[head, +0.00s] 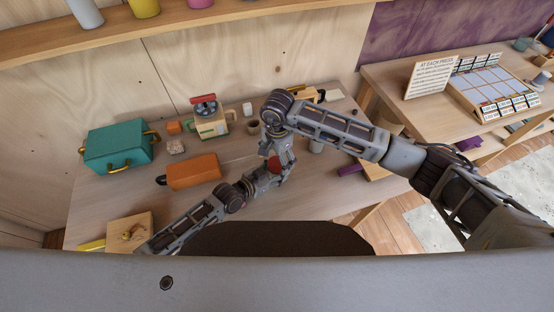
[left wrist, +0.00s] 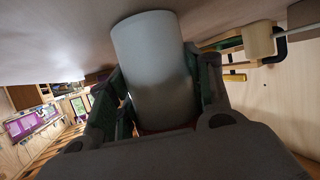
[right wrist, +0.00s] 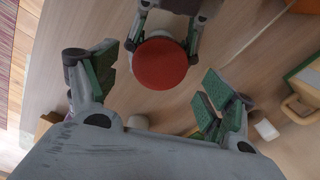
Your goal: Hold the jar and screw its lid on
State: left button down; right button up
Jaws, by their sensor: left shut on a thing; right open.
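The jar is a pale grey cylinder (left wrist: 155,65), shut between the fingers of my left gripper (head: 272,178). The red round lid (right wrist: 160,63) shows from above in the right wrist view, at the jar's top end; a red edge also shows low in the left wrist view (left wrist: 168,128). In the head view only a bit of the lid (head: 273,162) shows between the grippers. My right gripper (head: 280,150) is open above it, its green-padded fingers spread on either side and apart from the lid. I cannot tell whether the lid is threaded on.

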jog(key=shift+r, duration=1.2)
jog(key=shift+r, duration=0.1)
jog(key=shift+c, duration=0.5)
jog(key=shift+r, duration=1.7)
jog(key=shift+f, duration=0.1)
jog(key=shift+f, duration=3.95)
jog(key=c, duration=0.9)
jog(key=o, duration=1)
